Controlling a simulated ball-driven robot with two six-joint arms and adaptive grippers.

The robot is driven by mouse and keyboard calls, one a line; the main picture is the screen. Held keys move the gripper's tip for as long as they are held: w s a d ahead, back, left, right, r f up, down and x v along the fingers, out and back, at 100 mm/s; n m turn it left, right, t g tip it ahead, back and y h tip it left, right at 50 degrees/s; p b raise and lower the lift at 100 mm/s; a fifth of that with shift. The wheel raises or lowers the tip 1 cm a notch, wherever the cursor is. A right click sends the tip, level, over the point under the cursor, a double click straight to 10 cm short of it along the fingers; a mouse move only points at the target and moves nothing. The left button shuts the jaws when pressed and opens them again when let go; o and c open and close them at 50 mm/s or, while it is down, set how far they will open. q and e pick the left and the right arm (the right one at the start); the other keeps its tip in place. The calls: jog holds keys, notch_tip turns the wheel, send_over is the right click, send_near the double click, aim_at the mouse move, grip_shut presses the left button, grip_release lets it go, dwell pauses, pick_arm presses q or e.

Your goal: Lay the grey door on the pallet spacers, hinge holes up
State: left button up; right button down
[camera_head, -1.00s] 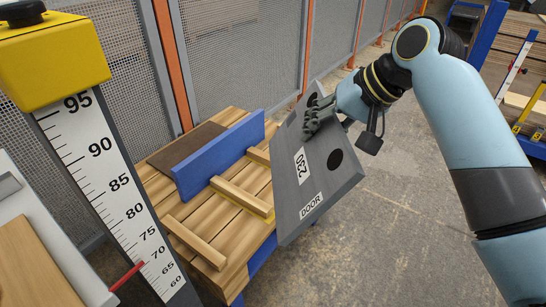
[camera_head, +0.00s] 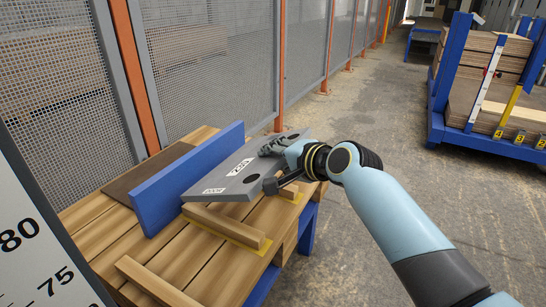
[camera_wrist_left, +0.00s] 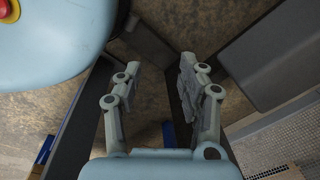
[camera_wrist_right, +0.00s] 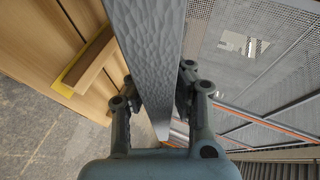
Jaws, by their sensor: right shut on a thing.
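The grey door (camera_head: 232,178) is over the wooden pallet (camera_head: 85,243), close to the upright blue board. Its labelled face, with dark round holes, faces up and looks tilted. My right gripper (camera_head: 278,166) is shut on the door's near right edge. The right wrist view shows the door (camera_wrist_right: 150,45) edge-on between the fingers (camera_wrist_right: 157,97). My left gripper (camera_wrist_left: 160,92) is open and empty.
The blue board (camera_head: 190,178) stands along the pallet with a brown sheet (camera_head: 150,172) behind it. A mesh fence (camera_head: 220,65) runs behind. A blue rack of boards (camera_head: 490,90) stands at the back right. The floor right of the pallet is clear.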

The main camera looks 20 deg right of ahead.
pick_arm(q)
jog(key=w+d+r+t+b, duration=0.2)
jog(key=w+r+b, duration=0.4)
jog(key=r, duration=0.4)
jog(key=shift+w+d+r+h, duration=0.15)
jog(key=shift+w+d+h, duration=0.25)
jog(key=shift+d, duration=0.35)
pick_arm(e)
notch_tip(320, 180, down, 6)
pick_arm(q)
jog(key=shift+s, duration=0.1)
pick_arm(e)
jog(key=shift+f, duration=0.2)
pick_arm(q)
jog(key=shift+f, duration=0.2)
pick_arm(e)
jog(key=shift+f, duration=0.15)
pick_arm(q)
jog(key=shift+s+f+b, duration=0.15)
jog(key=shift+f+b, duration=0.2)
jog(key=shift+b, duration=0.15)
pick_arm(e)
jog(key=shift+d+f, duration=0.1)
pick_arm(q)
jog(key=shift+s+f+b, duration=0.1)
jog(key=shift+f+b, duration=0.2)
jog(key=shift+f, duration=0.05)
pick_arm(e)
jog(key=shift+s+f, duration=0.1)
jog(key=shift+f, duration=0.05)
